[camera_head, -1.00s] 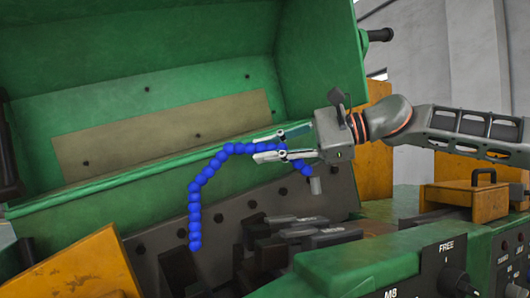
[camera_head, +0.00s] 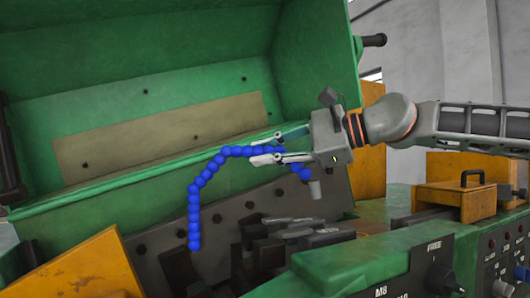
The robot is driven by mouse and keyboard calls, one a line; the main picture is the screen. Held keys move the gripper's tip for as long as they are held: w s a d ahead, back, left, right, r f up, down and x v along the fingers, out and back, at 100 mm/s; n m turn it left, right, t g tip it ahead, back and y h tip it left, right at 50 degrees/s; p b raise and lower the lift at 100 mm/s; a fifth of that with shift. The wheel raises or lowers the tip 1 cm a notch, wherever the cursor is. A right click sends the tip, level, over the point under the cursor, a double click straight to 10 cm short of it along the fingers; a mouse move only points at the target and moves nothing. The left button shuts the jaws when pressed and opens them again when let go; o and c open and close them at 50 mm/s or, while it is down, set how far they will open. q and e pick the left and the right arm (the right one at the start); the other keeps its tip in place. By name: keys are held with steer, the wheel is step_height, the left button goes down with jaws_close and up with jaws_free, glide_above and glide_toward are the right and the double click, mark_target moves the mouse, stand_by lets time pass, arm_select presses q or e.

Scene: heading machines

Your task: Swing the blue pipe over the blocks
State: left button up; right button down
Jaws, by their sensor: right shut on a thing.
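The blue pipe (camera_head: 195,208) is a beaded, arched hose. Its lower right end meets a grey fitting (camera_head: 315,189), it curves over to the left, and its free end hangs down at the left. My right gripper (camera_head: 263,149) comes in from the right and is shut on the pipe near the right side of its arch, one finger above and one below. The dark metal blocks (camera_head: 310,238) sit below and to the right of the pipe's free end. My left gripper is not in view.
A large open green cover (camera_head: 130,95) stands behind the pipe. A yellow plate (camera_head: 80,268) is at the lower left. A yellow box with a handle (camera_head: 455,197) and a control panel (camera_head: 400,270) are at the right.

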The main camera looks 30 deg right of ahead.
steer(key=shift+s+a+f, duration=0.1)
steer(key=shift+a+f, duration=0.1)
steer(key=c, duration=1.9)
jaws_free()
steer(key=shift+s, duration=0.1)
steer(key=shift+d+r, duration=0.1)
steer(key=shift+r, duration=0.05)
steer(key=shift+s+d+r, duration=0.2)
steer(key=shift+s+d, duration=0.1)
steer(key=shift+s, duration=0.1)
steer(key=v, duration=1.1)
